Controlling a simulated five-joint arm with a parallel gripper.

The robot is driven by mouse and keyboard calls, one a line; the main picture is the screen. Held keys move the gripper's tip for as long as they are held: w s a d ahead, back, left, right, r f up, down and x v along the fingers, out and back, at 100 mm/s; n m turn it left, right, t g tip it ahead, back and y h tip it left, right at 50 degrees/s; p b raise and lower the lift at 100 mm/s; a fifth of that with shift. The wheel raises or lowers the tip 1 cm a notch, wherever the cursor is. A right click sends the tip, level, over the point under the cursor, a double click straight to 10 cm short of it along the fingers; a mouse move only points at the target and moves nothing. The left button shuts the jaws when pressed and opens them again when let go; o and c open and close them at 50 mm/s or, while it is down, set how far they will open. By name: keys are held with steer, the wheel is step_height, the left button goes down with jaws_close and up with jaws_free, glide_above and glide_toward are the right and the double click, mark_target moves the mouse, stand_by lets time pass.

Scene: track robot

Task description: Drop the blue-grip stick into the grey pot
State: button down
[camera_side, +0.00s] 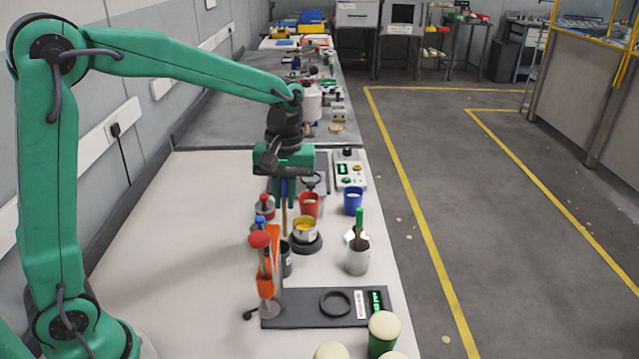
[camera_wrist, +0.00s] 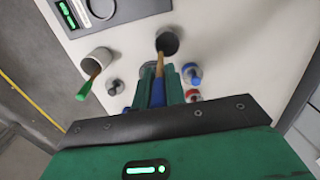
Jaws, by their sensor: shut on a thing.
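My gripper (camera_side: 285,178) is shut on the blue-grip stick (camera_side: 285,216) and holds it roughly upright, wooden end down. In the wrist view the blue grip (camera_wrist: 158,93) sits between my green fingers, and the wooden end overlaps the mouth of a dark grey pot (camera_wrist: 167,34). In the side view that dark grey pot (camera_side: 287,264) stands below the stick, partly hidden by an orange part. I cannot tell whether the tip is above or inside the rim. A paler grey pot (camera_side: 357,262) to the right holds a green-grip stick (camera_side: 359,224); it also shows in the wrist view (camera_wrist: 95,54).
A yellow-topped container (camera_side: 304,229) on a dark round base, a red cup (camera_side: 309,204) and a blue cup (camera_side: 353,201) stand close by. An orange stand (camera_side: 274,262) and a dark panel (camera_side: 318,308) are nearer the camera. The table's left side is clear.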

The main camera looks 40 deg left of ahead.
steer(key=shift+s+d+f, duration=0.2)
steer(key=shift+s+f, duration=0.05)
steer(key=shift+s, duration=0.4)
steer(key=shift+f, duration=0.1)
steer(key=shift+f, duration=2.9)
steer(key=c, duration=1.4)
jaws_free()
steer(key=shift+o, duration=0.2)
steer(key=shift+r, duration=0.1)
steer(key=shift+w+r, duration=0.15)
steer(key=shift+r, duration=1.75)
steer(key=shift+w+r, duration=0.1)
steer(key=shift+r, duration=1.8)
